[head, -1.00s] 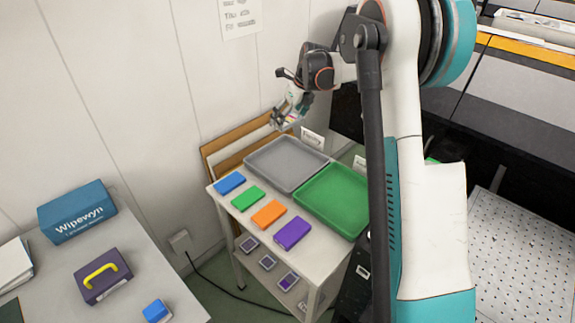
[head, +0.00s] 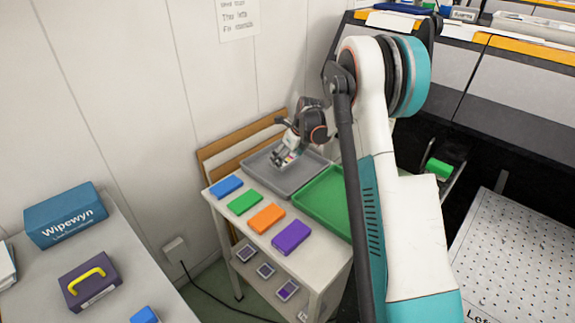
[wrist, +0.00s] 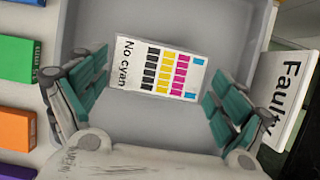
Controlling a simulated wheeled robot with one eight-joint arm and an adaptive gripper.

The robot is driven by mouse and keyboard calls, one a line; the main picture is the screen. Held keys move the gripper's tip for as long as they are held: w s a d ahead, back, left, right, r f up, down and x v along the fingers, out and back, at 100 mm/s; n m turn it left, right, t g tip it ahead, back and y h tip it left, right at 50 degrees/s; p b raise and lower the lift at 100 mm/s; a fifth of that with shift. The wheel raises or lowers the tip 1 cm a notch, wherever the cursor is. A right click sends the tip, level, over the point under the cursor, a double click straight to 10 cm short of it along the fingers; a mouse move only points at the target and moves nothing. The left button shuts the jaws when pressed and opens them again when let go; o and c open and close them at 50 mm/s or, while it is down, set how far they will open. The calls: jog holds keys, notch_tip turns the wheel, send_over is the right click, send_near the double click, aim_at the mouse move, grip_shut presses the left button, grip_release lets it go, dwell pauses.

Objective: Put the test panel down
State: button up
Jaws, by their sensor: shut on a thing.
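The test panel (wrist: 150,70) is a small white card marked "No cyan", with rows of black, yellow, magenta and a few cyan patches. My gripper (wrist: 157,82) is shut on it, with teal fingers at its left and right sides. In the head view, my gripper (head: 284,161) is over the grey tray (head: 287,188) on the small white cart. The wrist view shows the tray's grey floor (wrist: 160,112) behind the panel. I cannot tell whether the panel touches the tray floor.
A green tray (head: 318,206) is right of the grey one. Blue, green, orange (head: 266,217) and purple (head: 291,236) blocks line the cart's front. A sign reading "Faul…" (wrist: 290,92) stands beside the grey tray. A white wall is behind.

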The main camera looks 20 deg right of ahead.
aim_at(288, 161)
jog(key=shift+f+b, duration=0.3)
jog(key=shift+f, duration=1.15)
jog(key=shift+f, duration=0.1)
jog(key=o, duration=0.9)
jog(key=shift+c, duration=0.2)
jog(key=p+v, duration=0.3)
jog(key=v, duration=0.9)
jog(key=shift+p, duration=0.35)
